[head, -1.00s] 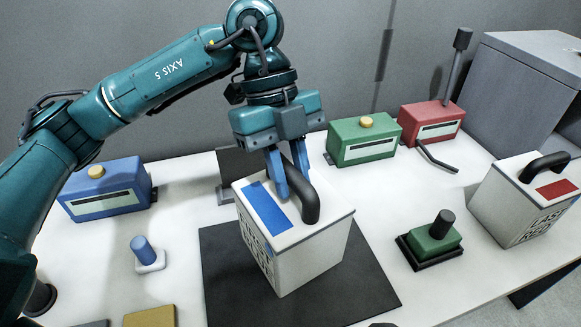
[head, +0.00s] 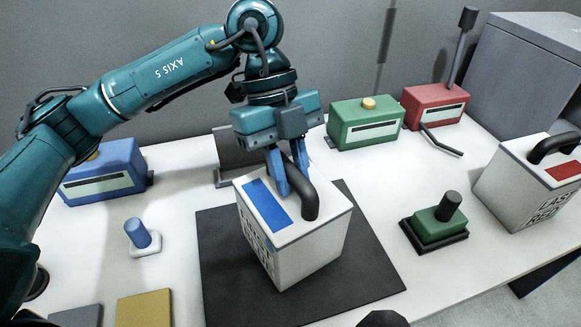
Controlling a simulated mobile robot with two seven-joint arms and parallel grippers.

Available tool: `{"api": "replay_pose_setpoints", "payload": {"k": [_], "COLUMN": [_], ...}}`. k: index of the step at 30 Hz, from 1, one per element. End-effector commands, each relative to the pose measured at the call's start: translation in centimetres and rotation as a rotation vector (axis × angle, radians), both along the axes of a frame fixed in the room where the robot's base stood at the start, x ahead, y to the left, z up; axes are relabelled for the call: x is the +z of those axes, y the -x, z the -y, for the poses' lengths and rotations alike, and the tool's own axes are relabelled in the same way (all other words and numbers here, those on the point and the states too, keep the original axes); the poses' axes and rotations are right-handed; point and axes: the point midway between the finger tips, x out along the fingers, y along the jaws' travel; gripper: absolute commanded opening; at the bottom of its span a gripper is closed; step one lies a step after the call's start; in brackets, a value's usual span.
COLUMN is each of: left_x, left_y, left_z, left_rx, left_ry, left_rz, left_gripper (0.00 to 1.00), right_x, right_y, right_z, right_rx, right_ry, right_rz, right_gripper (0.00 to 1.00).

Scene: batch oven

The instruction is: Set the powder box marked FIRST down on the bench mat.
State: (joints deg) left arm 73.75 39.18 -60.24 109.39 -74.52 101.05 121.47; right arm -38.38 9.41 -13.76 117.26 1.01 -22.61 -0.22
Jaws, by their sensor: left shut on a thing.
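The white powder box (head: 318,247) with a blue label and a black handle is over the middle of the dark bench mat (head: 355,280). It looks upright. The lettering on its side is steeply angled and hard to read. My left gripper (head: 290,185) is shut on its handle from above. I cannot tell whether the box's base touches the mat or hangs just above it. A second white box (head: 510,190), with a red label and lettering like LAST RED, stands at the right. My right gripper is not in view.
Blue (head: 105,175), green (head: 365,127) and red (head: 435,108) machines line the back of the white bench. A blue-handled piece (head: 140,235) stands left of the mat, a green one (head: 437,225) right of it. Yellow (head: 145,308) and grey (head: 78,316) pads lie front left.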

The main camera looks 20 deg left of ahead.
Motion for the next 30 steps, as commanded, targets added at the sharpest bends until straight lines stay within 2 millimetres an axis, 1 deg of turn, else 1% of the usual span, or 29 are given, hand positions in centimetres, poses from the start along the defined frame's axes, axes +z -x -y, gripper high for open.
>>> {"api": "replay_pose_setpoints", "payload": {"k": [1, 15, 29, 30], "left_x": [0.2, -0.3, -0.9, -0.9], "left_y": [0.0, 0.0, -0.1, 0.0], "left_z": [0.1, 0.1, 0.0, 0.1], "left_rx": [0.001, 0.001, 0.001, 0.001], "left_ry": [0.005, 0.005, 0.005, 0.005], "left_rz": [0.004, 0.004, 0.004, 0.004], "left_gripper": [0.0, 0.0, 0.0, 0.23], "right_x": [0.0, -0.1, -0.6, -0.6], "right_y": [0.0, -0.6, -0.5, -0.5], "right_z": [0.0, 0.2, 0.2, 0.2], "right_rx": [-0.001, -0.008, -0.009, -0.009], "right_ry": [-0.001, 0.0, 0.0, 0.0], "right_rz": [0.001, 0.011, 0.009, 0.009], "right_gripper": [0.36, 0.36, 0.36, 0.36]}}
